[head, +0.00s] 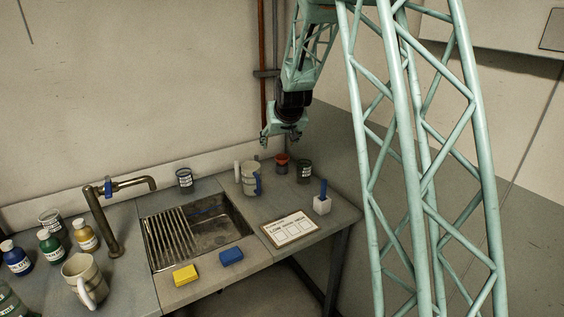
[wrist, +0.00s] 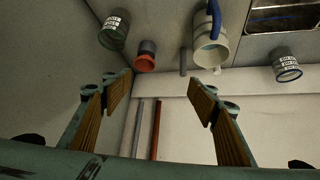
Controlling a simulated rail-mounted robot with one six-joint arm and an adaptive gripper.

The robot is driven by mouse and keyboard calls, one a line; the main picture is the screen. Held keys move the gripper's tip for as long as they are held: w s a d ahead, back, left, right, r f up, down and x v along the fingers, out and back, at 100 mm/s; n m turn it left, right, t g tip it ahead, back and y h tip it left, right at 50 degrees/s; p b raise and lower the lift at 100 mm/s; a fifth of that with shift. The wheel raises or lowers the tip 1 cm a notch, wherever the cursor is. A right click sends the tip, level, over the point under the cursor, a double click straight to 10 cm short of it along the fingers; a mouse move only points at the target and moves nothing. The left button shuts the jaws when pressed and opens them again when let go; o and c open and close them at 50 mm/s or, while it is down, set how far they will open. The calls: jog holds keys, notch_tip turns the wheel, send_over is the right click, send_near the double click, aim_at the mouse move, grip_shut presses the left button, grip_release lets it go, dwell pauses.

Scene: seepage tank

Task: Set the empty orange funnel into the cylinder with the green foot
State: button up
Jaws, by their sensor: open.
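An orange, round-rimmed piece (head: 282,159), which looks like the orange funnel, stands on the counter's back right part. In the wrist view it (wrist: 145,63) has a grey part adjoining its orange rim. I cannot tell whether it is empty. A dark, labelled cylinder with green at one end (head: 304,172) stands just right of it; it also shows in the wrist view (wrist: 112,30). I cannot make out a green foot on it for certain. My gripper (head: 284,139) is above and behind these. In the wrist view its wooden-faced fingers (wrist: 160,97) are open and empty.
A blue-marked jar (head: 184,180) is behind the sink (head: 215,235). A label board (head: 290,230) and white holder (head: 322,205) lie in front.

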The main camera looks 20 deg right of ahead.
jog(key=w+d+f, duration=0.6)
jog(key=w+f, duration=0.1)
jog(key=shift+f+t+p, duration=0.3)
jog(key=shift+f+p, duration=0.1)
jog(key=shift+p, duration=0.05)
send_near(281, 159)
jog(key=shift+a+b+x, duration=0.2)
jog(key=shift+b+x, duration=0.2)
jog(key=shift+x, duration=0.95)
jog(key=shift+w+f, duration=0.1)
jog(key=shift+f, duration=0.05)
jog(key=shift+d+b+x, duration=0.1)
jog(key=shift+b+x, duration=0.1)
jog(key=shift+x, duration=1.05)
jog(key=shift+d+b+x, duration=0.15)
jog(key=shift+b+x, duration=0.05)
jog(key=shift+x, duration=1)
jog(key=c, duration=0.8)
